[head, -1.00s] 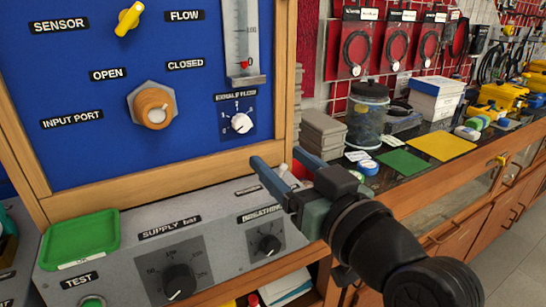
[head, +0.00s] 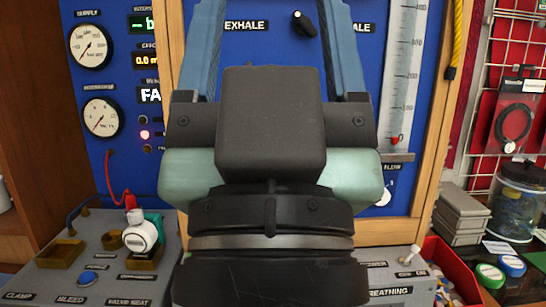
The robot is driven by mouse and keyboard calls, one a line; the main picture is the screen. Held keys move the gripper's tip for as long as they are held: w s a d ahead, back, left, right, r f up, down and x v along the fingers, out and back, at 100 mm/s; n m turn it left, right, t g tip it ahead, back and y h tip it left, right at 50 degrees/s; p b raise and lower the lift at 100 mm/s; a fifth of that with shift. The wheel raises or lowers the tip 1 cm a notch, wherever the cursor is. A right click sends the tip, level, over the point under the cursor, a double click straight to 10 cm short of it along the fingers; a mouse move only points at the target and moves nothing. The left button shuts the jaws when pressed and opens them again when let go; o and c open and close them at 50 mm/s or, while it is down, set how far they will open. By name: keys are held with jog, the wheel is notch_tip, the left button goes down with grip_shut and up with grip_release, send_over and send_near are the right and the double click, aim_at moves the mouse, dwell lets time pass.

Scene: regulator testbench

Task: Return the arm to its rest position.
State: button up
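My gripper (head: 270,22) fills the middle of the head view, close to the camera and pointing up and away. Its two blue fingers stand wide apart with nothing between them. Their tips are cut off by the top edge of the picture. The blue test panel (head: 265,45) stands behind it, and my wrist and gripper body hide much of the panel and bench console.
At the right are grey stacked boxes (head: 461,213), a lidded jar (head: 521,200) and a red bin (head: 449,268).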

notch_tip(320, 180, up, 15)
jog(key=p, duration=1.3)
jog(key=shift+r+p, duration=0.15)
jog(key=shift+p, duration=0.15)
